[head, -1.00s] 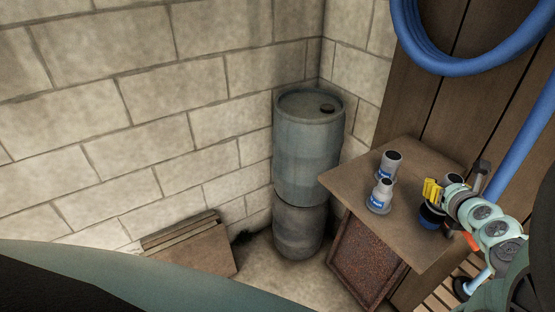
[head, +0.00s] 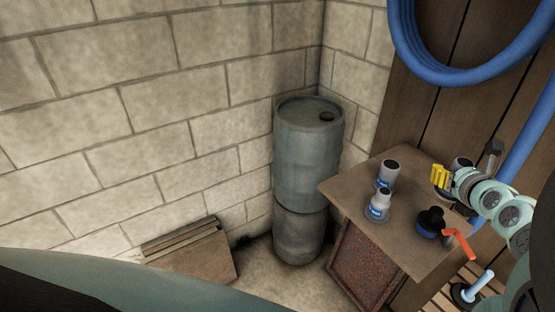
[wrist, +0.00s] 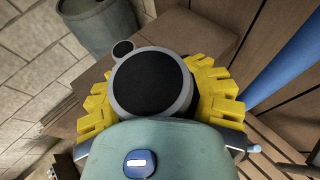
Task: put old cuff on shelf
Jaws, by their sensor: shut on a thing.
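My gripper (head: 440,178) has yellow fingers and is shut on a grey cuff (head: 460,163) with a dark round top. In the wrist view the cuff (wrist: 150,82) sits between the yellow fingers on either side; its lower part is hidden. In the head view it is held over the back right part of a brown board top (head: 345,187), which looks like the shelf. Two grey cuffs with blue labels stand upright on the board, one behind (head: 389,173) and one in front (head: 378,206). A small round top (wrist: 122,48) shows beyond the held cuff.
A black and blue valve-like part (head: 431,222) with an orange handle (head: 457,240) stands near the board's right side. A blue-grey barrel (head: 308,155) is left of the board. A blue hose (head: 470,65) hangs on the wooden wall behind. The board's front left is clear.

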